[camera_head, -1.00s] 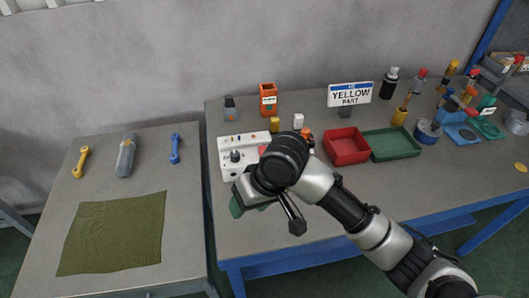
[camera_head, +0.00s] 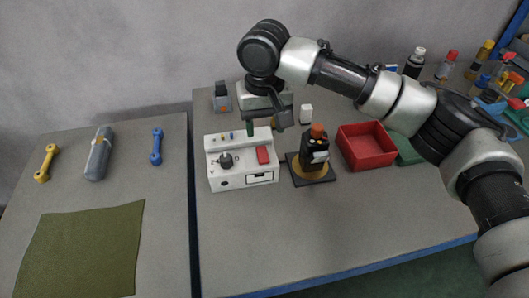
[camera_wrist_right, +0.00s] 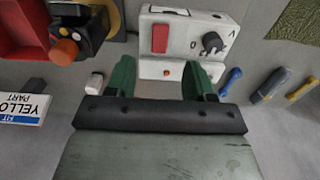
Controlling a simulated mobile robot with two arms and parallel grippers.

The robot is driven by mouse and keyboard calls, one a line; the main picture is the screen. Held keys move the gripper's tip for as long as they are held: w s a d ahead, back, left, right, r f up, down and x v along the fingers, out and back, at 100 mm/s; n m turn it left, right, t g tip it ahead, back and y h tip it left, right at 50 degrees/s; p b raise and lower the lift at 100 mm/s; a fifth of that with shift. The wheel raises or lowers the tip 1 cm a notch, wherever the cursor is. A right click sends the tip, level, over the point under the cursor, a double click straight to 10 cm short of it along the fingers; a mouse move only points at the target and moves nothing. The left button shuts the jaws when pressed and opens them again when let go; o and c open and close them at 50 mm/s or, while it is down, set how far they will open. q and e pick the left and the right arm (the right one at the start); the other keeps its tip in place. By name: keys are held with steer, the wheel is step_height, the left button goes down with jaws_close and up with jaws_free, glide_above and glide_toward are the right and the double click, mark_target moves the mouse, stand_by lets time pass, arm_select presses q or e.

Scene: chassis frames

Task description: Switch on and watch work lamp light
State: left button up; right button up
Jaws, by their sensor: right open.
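A white control box (camera_head: 243,175) stands on the right-hand workbench, with a red rocker switch (camera_head: 263,155), a black knob (camera_head: 226,161) and small coloured parts along its raised back. In the right wrist view the box (camera_wrist_right: 187,46) lies beyond my fingers, with its red switch (camera_wrist_right: 160,39) and a small red-orange spot. My right gripper (camera_wrist_right: 160,82) is open and empty, its two green fingers apart. In the head view it is behind the box, its fingertips largely hidden by the hand. I cannot identify a work lamp for certain. My left gripper is out of view.
A black orange-topped device (camera_head: 315,148) stands on a round base right of the box. A red tray (camera_head: 367,146) is farther right. Behind are a grey-and-orange item (camera_head: 221,98) and a white block (camera_head: 306,113). The bench front is clear.

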glide_above(265, 161)
steer(key=f, duration=0.4)
steer(key=shift+s+f, duration=0.2)
steer(key=shift+f, duration=0.05)
step_height(265, 161, down, 3)
steer(key=shift+w, duration=0.15)
steer(key=shift+f, duration=0.9)
steer(key=shift+f+p, duration=0.3)
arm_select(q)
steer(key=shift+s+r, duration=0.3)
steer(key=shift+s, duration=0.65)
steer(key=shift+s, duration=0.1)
